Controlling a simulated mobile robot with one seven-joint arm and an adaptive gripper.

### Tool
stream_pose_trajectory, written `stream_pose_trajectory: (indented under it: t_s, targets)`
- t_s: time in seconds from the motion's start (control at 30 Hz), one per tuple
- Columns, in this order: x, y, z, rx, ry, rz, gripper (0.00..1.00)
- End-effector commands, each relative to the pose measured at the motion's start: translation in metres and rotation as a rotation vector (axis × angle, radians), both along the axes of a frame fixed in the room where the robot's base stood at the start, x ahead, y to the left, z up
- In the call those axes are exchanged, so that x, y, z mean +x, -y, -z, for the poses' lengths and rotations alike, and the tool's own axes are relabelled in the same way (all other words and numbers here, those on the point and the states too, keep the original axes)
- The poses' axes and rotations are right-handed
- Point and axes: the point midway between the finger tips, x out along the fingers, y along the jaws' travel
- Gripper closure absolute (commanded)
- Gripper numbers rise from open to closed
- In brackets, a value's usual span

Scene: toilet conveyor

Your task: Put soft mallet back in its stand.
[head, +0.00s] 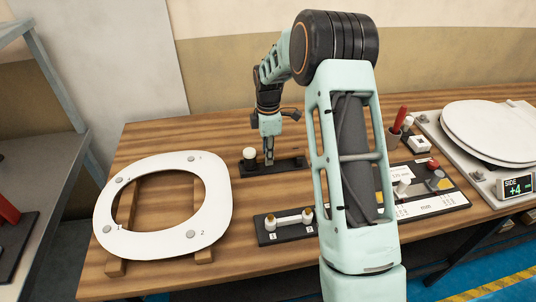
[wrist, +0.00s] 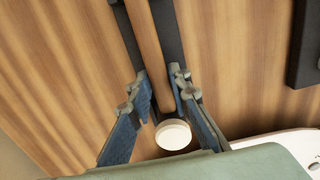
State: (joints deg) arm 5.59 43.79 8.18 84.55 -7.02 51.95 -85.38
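The soft mallet has a pale round head and a wooden handle. In the head view its head (head: 249,153) is at the left end of a dark stand (head: 293,163) at the back of the table. In the wrist view the handle (wrist: 145,40) runs lengthwise over the stand (wrist: 172,30), with the pale head (wrist: 173,136) near the bottom. My gripper (head: 269,161) points down at the stand. In the wrist view its fingers (wrist: 160,82) are close on both sides of the handle and look shut on it. Whether the mallet rests fully in the stand is hard to tell.
A white toilet seat (head: 218,215) lies on wooden supports at left. At right are a red-handled tool (head: 399,119), a fixture board and a scale (head: 485,165). Bare wood surrounds the stand.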

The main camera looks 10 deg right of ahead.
Motion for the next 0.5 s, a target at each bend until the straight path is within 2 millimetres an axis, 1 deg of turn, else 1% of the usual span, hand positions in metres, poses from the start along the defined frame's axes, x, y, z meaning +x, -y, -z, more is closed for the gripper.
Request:
stream_pose_trajectory:
  t_s: [0.03, 0.1, 0.13, 0.37, 0.5]
  targets:
    - [0.0002, -0.0001, -0.0005, 0.0, 0.001, 0.0, 0.75]
    - [0.0001, -0.0001, -0.0003, 0.0, 0.0, 0.0, 0.67]
    - [0.0, -0.0001, -0.0002, 0.0, 0.0, 0.0, 0.65]
    - [-0.001, 0.0001, 0.0013, 0.0, -0.003, 0.0, 0.65]
    - [-0.0004, 0.0001, -0.0062, 0.0, -0.001, 0.0, 0.65]
